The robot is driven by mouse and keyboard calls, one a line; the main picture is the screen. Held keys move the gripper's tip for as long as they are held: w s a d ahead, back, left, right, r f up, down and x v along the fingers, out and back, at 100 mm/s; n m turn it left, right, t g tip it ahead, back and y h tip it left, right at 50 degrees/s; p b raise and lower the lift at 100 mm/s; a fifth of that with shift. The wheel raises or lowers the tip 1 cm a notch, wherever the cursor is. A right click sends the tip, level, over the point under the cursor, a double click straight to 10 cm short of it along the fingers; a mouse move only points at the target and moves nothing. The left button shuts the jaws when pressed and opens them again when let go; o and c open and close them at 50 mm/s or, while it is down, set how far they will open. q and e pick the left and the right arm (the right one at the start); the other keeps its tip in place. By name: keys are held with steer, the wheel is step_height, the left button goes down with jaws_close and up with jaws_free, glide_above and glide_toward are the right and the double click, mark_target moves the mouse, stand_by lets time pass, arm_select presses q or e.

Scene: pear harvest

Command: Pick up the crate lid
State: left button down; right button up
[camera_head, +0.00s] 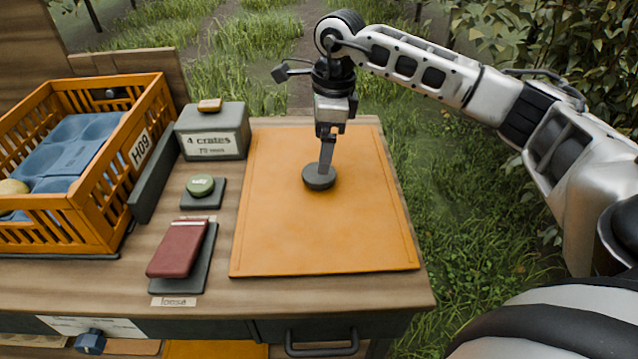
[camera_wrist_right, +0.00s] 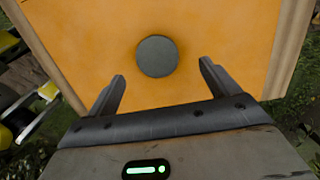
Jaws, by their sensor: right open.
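The crate lid (camera_head: 285,225) is a flat orange panel lying on the right part of the wooden bench. It has a round dark grey knob (camera_head: 319,178) in its upper middle. My right gripper (camera_head: 325,168) points down at the knob, its fingers seen edge-on. The knob (camera_wrist_right: 157,56) shows there between the two spread fingertips, with clear gaps on both sides and nothing gripped. The exact height of the fingertips over the lid is hard to tell. My left gripper is not in view.
An orange slatted crate (camera_head: 140,150) labelled H09 holds a blue moulded tray (camera_head: 65,150) and a yellowish fruit (camera_head: 12,187). Between crate and lid are a grey box (camera_head: 212,130), a green round piece (camera_head: 200,186) and a red block (camera_head: 180,248). Grass lies beyond the bench.

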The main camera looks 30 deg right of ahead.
mark_target(319, 180)
steer(key=f, duration=0.5)
steer(key=shift+a+f+p, duration=0.3)
steer(key=shift+a+f, duration=0.05)
steer(key=shift+r, duration=0.1)
steer(key=c, duration=1.3)
